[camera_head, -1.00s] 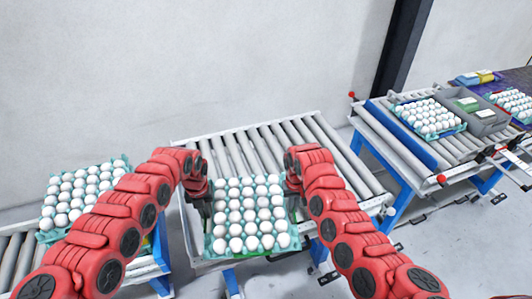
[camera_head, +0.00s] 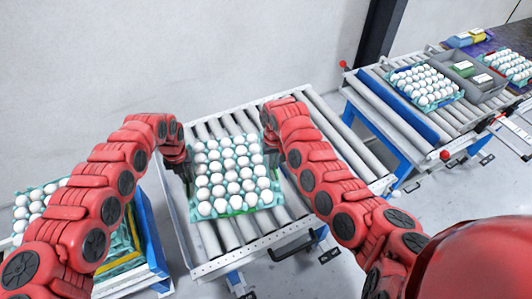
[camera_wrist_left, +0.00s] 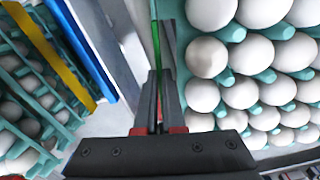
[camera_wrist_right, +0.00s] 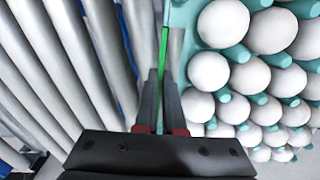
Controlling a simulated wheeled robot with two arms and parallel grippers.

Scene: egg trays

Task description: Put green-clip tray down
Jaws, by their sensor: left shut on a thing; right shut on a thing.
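A teal tray (camera_head: 236,211) full of white eggs is over the middle roller conveyor. A green strip shows along its near edge in the head view. My left gripper (camera_head: 188,166) is shut on the tray's left edge, and my right gripper (camera_head: 270,150) is shut on its right edge. In the left wrist view, the fingers (camera_wrist_left: 158,95) pinch a thin rim with a green strip (camera_wrist_left: 155,35). In the right wrist view, the fingers (camera_wrist_right: 162,95) do the same at a green strip (camera_wrist_right: 163,48). Whether the tray's underside touches the rollers cannot be told.
The middle conveyor (camera_head: 319,170) has bare rollers behind and right of the tray. Another egg tray (camera_head: 22,212) is at the left, partly behind my left arm. A right-hand conveyor (camera_head: 395,120) carries an egg tray (camera_head: 440,103) and a grey crate (camera_head: 488,94).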

